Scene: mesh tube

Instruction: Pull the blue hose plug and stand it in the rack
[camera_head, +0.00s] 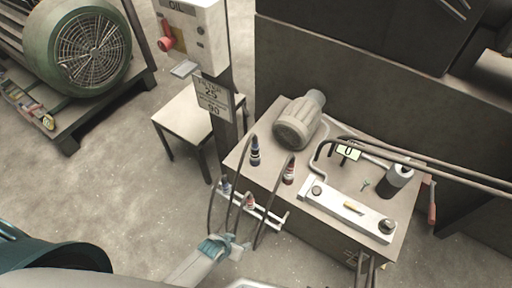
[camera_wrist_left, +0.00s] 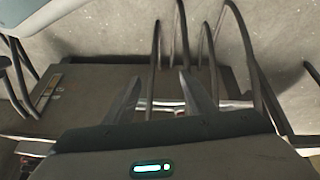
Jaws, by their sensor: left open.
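In the head view, a blue-collared hose plug (camera_head: 255,152) stands upright on the bench top, with a dark hose looping from its top. Another blue plug (camera_head: 225,188) sits at the left end of the pale rack-like bar (camera_head: 270,214) along the bench's front edge. A red plug (camera_head: 289,172) stands on the bench, and a second red plug (camera_head: 250,203) is at the bar. My left gripper (camera_head: 230,246) is low in front of the bar, apart from the plugs. In the left wrist view, its fingers (camera_wrist_left: 163,98) are open, with hoses beyond. The right gripper is not in view.
The bench (camera_head: 330,160) carries a grey motor (camera_head: 299,120), a dark cylinder (camera_head: 398,174) and a pale metal block (camera_head: 345,208). An OIL post (camera_head: 205,45) and small table (camera_head: 185,115) stand left. Hanging hoses crowd my left gripper.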

